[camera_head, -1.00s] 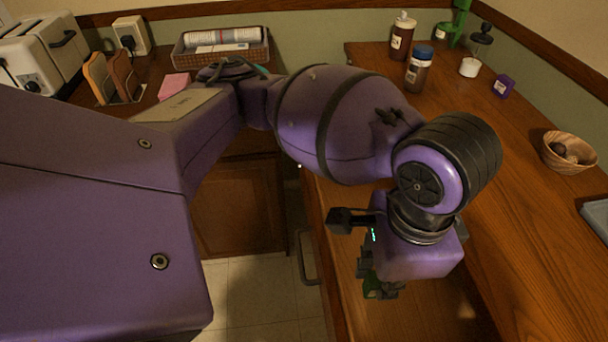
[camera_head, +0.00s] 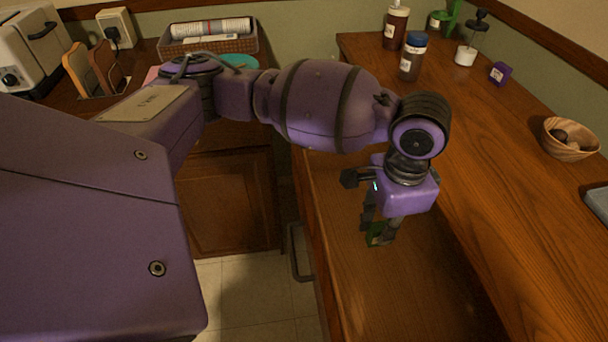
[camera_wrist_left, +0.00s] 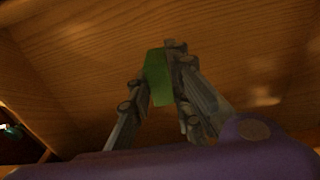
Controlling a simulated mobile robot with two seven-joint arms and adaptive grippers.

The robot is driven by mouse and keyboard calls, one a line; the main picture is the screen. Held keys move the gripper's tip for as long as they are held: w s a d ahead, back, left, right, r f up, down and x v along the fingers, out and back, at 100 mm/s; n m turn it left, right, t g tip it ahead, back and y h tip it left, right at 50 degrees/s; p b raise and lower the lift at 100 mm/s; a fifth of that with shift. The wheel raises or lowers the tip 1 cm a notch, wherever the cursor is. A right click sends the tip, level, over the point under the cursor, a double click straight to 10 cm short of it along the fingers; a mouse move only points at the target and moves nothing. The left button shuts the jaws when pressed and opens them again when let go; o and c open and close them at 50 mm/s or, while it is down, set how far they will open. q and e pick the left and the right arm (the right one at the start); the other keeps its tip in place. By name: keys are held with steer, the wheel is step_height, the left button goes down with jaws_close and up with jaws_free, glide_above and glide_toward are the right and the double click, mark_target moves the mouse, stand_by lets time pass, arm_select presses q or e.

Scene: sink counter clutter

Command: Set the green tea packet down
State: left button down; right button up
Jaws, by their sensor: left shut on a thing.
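The green tea packet (camera_head: 374,234) is a small green block, partly hidden by my fingers in the head view. I cannot tell whether the packet touches the wood. My right gripper is not in view.
The wood around the gripper is clear. Farther back stand a blue-capped jar (camera_head: 412,56), a brown bottle (camera_head: 395,26), a small purple box (camera_head: 500,73) and a wooden bowl (camera_head: 570,139). A basket (camera_head: 208,42) and a toaster (camera_head: 30,52) are at the back left.

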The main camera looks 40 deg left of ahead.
arm_select(q)
steer(key=shift+w+a+f, duration=0.15)
steer(key=shift+w+f, duration=0.1)
steer(key=shift+f, duration=0.15)
step_height(320, 180, down, 3)
steer(key=shift+w+f+b, duration=0.1)
steer(key=shift+f+b, duration=0.05)
steer(key=shift+b, duration=0.35)
steer(key=c, duration=1.6)
jaws_free()
steer(key=shift+f, duration=0.1)
